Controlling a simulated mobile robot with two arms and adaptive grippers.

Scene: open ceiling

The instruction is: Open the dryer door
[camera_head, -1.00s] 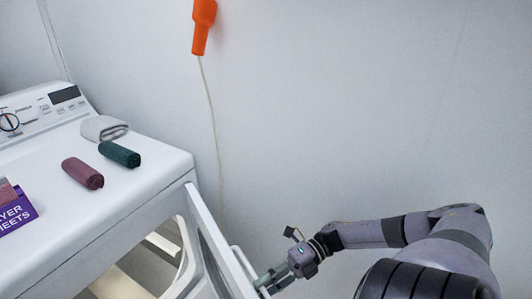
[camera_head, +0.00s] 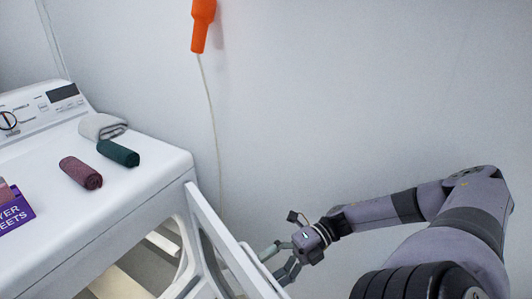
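The white dryer (camera_head: 130,215) stands at the left. Its door (camera_head: 207,230) stands open, swung out to the right, and part of the lit drum opening (camera_head: 160,240) shows behind it. A white handle (camera_head: 262,272) runs along the door's outer face. My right gripper (camera_head: 275,264) is at this handle, its two fingers spread apart with a gap between them. I cannot tell whether either fingertip touches the handle. The lower part of the door is cut off by the frame edge. My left gripper is out of view.
On the dryer top lie a grey towel (camera_head: 102,126), a green rolled cloth (camera_head: 119,153), a maroon rolled cloth (camera_head: 81,172) and a purple dryer sheets box (camera_head: 14,212). An orange duster (camera_head: 202,25) hangs on the wall behind.

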